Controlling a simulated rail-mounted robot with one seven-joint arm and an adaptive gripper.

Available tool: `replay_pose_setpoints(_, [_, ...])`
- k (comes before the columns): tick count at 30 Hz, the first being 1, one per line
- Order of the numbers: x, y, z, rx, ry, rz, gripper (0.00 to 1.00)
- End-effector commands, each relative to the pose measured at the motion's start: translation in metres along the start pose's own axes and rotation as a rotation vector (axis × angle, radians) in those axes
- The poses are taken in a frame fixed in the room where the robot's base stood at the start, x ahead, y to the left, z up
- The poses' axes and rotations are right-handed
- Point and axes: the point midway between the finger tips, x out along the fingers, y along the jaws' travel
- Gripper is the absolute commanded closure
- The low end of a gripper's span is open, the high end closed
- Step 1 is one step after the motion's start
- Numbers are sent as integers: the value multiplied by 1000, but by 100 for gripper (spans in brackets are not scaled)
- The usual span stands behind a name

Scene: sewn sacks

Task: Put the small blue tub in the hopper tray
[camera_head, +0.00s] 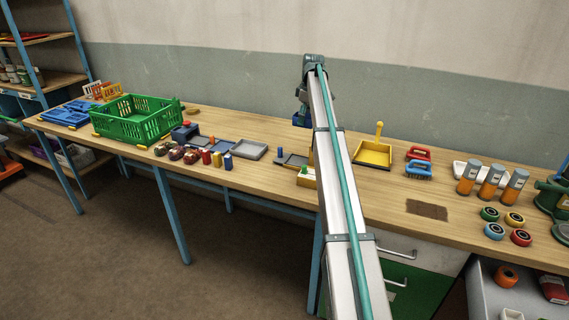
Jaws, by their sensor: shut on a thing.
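My gripper (303,108) is above the back of the bench, mostly hidden behind my own arm. It is shut on a small blue tub (299,120), of which only a part shows below the fingers. I cannot tell for sure which piece is the hopper tray. A shallow grey tray (249,150) lies on the bench left of my gripper. A yellow tray (373,154) with an upright yellow post lies right of my arm.
A green crate (137,121) and blue trays (66,116) stand on the left. Small coloured pieces lie before the grey tray. Brushes (418,162), orange-filled jars (490,181) and coloured rings (502,223) are on the right. A brown mat (427,209) lies near the front edge.

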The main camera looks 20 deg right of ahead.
Motion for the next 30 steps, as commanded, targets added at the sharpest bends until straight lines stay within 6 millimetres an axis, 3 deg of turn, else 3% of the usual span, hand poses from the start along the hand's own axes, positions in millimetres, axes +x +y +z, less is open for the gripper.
replay_pose_setpoints(7, [17,-1,-2,-6,-1,-3,58])
replay_pose_setpoints(21, [117,-1,10,-6,-1,-2,58])
replay_pose_setpoints(30, [138,0,12,-6,0,-1,58])
